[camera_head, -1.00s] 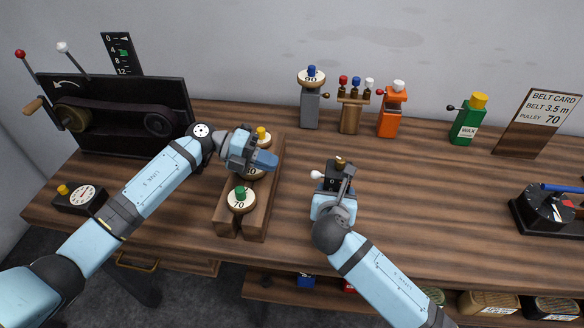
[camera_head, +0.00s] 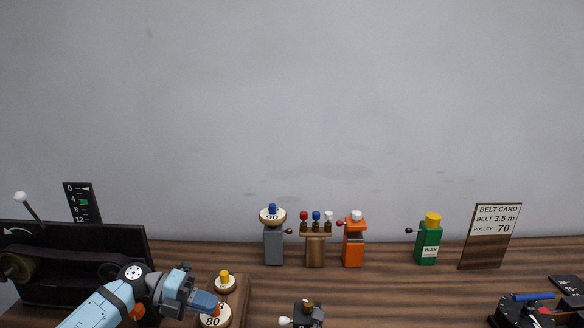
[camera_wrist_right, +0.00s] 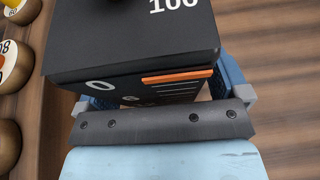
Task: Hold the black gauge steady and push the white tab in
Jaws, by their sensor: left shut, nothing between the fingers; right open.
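The black gauge (camera_head: 306,310) is at the bottom edge of the head view, partly cut off, with a brass knob on top. The white tab (camera_head: 284,321) sticks out from its left side. In the right wrist view the black gauge (camera_wrist_right: 130,45) fills the space by my right gripper (camera_wrist_right: 170,92), which is open with a blue finger on each side of it; whether they touch it is unclear. An orange line and white marks show on its face. My left gripper (camera_head: 203,300) is shut and empty, above the pulley marked 80 (camera_head: 213,322), left of the gauge.
The black belt machine (camera_head: 80,255) is at left.

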